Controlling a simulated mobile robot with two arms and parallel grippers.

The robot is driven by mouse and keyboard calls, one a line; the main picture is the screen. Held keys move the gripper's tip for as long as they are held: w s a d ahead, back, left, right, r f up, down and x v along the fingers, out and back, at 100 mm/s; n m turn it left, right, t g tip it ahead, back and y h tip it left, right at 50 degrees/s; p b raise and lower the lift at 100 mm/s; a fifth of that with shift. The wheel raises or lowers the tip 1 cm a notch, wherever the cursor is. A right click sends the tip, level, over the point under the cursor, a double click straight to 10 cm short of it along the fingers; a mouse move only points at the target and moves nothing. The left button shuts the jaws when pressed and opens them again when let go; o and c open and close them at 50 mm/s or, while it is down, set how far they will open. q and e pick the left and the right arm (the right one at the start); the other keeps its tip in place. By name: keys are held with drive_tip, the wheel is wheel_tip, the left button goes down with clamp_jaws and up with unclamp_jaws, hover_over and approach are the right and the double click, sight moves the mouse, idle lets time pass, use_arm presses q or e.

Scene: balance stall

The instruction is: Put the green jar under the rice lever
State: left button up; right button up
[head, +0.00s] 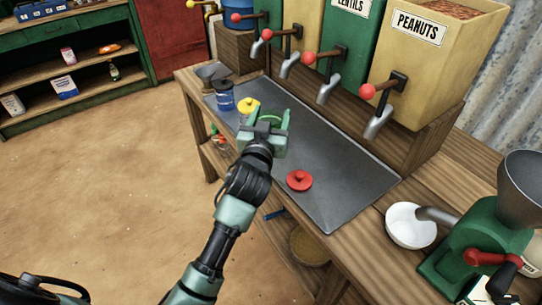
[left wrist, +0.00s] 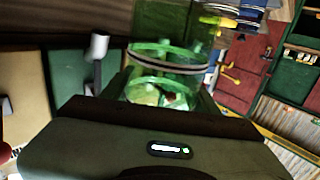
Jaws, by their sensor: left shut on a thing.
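My left gripper (head: 266,132) is shut on the green jar (head: 277,117), over the grey metal tray of the counter. The jar is mostly hidden behind the gripper in the head view. In the left wrist view the see-through green jar (left wrist: 168,55) stands between the fingers of the left gripper (left wrist: 165,98). I cannot tell whether the jar touches the tray. Several dispensers with ball-ended levers line the back; the readable labels are PEANUTS (head: 419,28) and LENTILS (head: 351,5). No rice label is readable. My right gripper is not in view.
On the tray (head: 340,192) are a red lid (head: 299,180), a blue jar (head: 224,98) and a yellow-topped item (head: 248,105). A white bowl (head: 408,228) and a green grinder (head: 470,240) stand at the right.

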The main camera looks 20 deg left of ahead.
use_arm(q)
drive_tip(key=w+a+r+n+y, duration=0.1)
drive_tip(key=w+a+r+y, duration=0.1)
drive_tip(key=w+r, duration=0.5)
drive_tip(key=shift+r, duration=0.95)
drive_tip(key=shift+w, duration=0.1)
drive_tip(key=shift+f+b, duration=1.55)
drive_tip(key=shift+f, duration=8.3)
